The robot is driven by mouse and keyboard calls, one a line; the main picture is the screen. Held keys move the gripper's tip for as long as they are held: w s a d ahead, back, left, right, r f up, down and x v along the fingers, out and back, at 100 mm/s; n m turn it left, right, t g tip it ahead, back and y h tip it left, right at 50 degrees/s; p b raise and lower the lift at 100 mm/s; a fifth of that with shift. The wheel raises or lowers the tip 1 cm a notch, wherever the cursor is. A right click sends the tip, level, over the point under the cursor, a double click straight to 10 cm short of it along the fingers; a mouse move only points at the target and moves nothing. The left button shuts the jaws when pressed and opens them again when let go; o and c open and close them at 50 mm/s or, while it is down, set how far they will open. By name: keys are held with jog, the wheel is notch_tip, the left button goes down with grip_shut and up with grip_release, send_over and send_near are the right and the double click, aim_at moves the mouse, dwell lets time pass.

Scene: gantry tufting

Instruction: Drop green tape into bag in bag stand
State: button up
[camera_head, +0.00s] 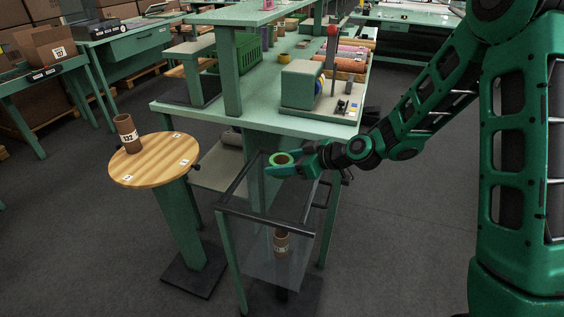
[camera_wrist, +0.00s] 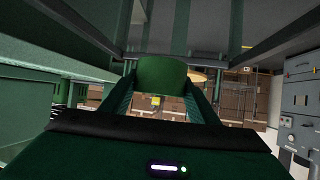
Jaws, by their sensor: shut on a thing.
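My gripper (camera_head: 283,164) is shut on the green tape (camera_head: 282,158), a roll with a brown core. The roll also shows between my fingers in the wrist view (camera_wrist: 161,75). My gripper holds it over the far part of the bag stand (camera_head: 268,221), a dark square frame on green legs. A clear bag (camera_head: 265,248) hangs from the frame. A brown tube with a white label (camera_head: 281,242) shows low inside or behind the bag; I cannot tell which.
A round wooden table (camera_head: 152,166) left of the stand bears a brown tube labelled 132 (camera_head: 127,133). A green workbench (camera_head: 255,118) with a shelf, machine and spools stands behind the stand. Open grey floor (camera_head: 400,250) lies to the right.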

jog(key=o, duration=1.1)
jog(key=shift+o, duration=0.2)
jog(key=v, duration=1)
jog(key=shift+s+d, duration=0.2)
jog(key=shift+d, duration=0.1)
jog(key=shift+r, duration=0.15)
